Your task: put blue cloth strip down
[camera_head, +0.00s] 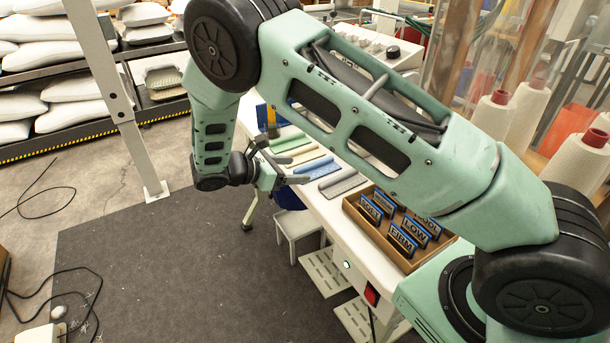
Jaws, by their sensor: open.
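The blue cloth strip (317,168) lies on the white table in a row with other strips. A pale cream strip is on its far side and a grey one on its near side. My gripper (288,164) is at the table's left edge, close to the left ends of the strips. Its jaws are open and appear empty. The blue strip lies just to the right of the jaws; whether a finger touches it I cannot tell. My arm crosses above and hides part of the table behind.
A green strip (289,143), a cream strip (306,156) and a grey strip (343,184) share the table (330,208). A wooden tray (377,238) with several blue-edged label blocks stands nearer. White pillows (75,95) fill a rack at left. Dark floor mat lies below.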

